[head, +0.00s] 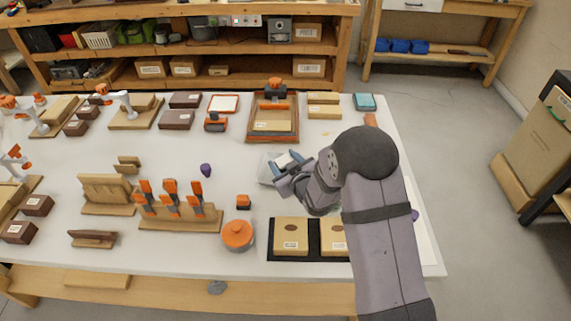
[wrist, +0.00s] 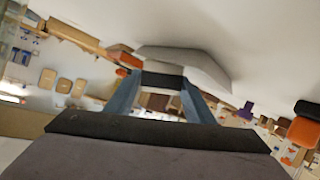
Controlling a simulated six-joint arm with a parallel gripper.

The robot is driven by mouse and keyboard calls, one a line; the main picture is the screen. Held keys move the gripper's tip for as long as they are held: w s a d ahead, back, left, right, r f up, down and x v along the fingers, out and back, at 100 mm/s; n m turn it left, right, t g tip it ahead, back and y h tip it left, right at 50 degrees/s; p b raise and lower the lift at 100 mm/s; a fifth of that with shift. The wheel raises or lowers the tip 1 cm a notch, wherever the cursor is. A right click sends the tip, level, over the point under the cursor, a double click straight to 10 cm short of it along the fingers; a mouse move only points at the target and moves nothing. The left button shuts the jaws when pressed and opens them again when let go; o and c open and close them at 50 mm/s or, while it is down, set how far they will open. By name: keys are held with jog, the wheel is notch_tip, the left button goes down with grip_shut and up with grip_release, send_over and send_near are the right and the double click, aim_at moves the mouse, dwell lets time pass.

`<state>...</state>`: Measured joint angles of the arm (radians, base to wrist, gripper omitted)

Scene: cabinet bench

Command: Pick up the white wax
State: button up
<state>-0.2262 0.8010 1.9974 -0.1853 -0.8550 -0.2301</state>
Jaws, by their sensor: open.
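A whitish block, which looks like the white wax (head: 264,172), lies on the white bench top near the middle. My gripper (head: 285,163) is right at it and hides part of it in the head view. In the wrist view the pale block (wrist: 200,60) lies just beyond the two blue-grey fingers of my gripper (wrist: 160,88). The fingers are apart, with a dark band seen between their tips. I cannot tell whether they touch the block.
An orange round pot (head: 237,235) and a small orange-topped block (head: 243,202) stand nearer the front. A black tray (head: 312,258) with tan boxes lies beside my arm. A wooden tray (head: 290,130) is behind, and a purple piece (head: 206,170) is left. Bench between them is clear.

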jog(key=shift+x, duration=1.3)
jog(key=shift+c, duration=0.5)
jog(key=shift+r, duration=0.1)
jog(key=c, duration=0.8)
jog(key=shift+r, duration=0.1)
jog(key=shift+r+b, duration=0.45)
jog(key=shift+r, duration=4.45)
